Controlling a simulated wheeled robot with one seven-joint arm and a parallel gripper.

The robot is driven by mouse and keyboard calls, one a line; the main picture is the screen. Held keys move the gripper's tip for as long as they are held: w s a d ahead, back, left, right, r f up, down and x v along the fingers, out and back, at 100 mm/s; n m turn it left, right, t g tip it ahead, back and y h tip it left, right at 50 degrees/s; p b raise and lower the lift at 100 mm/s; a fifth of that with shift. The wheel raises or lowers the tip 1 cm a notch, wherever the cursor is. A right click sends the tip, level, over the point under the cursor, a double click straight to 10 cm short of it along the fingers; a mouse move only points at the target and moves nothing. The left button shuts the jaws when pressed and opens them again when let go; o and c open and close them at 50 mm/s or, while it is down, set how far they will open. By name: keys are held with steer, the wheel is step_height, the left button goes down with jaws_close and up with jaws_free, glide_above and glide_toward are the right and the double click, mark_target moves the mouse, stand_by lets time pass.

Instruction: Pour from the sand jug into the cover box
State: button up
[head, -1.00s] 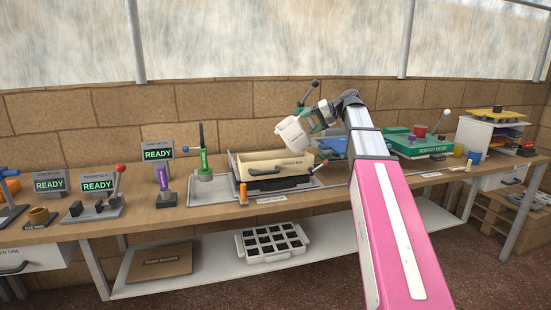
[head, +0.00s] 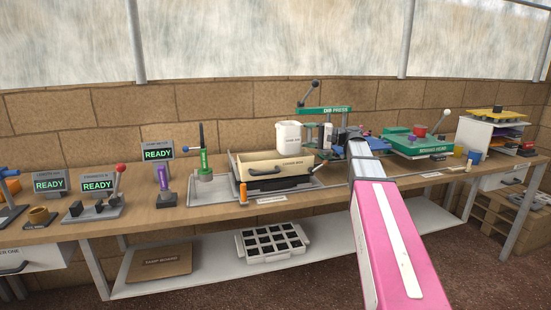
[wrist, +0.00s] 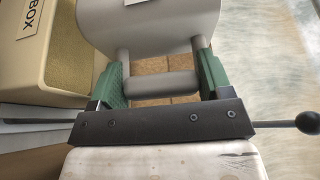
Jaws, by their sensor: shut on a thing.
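The sand jug (head: 289,138) is a pale white-grey container with a label, upright in the head view, held just above and behind the right part of the cover box. My gripper (wrist: 154,82) is shut on the jug's handle, its green fingers at either side of the grip bar. The jug's body (wrist: 145,22) fills the top of the wrist view; its inside is hidden. The cover box (head: 262,166) is a cream, labelled, open box with a dark handle in front. It also shows at the left of the wrist view (wrist: 22,98), with a tan, grainy surface inside.
The cover box stands on a grey tray (head: 318,184). A green-topped dib press (head: 324,110) stands behind my arm. A green tool on a stand (head: 204,165) is left of the box. A green machine (head: 418,146) is to the right.

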steer(key=shift+r, duration=2)
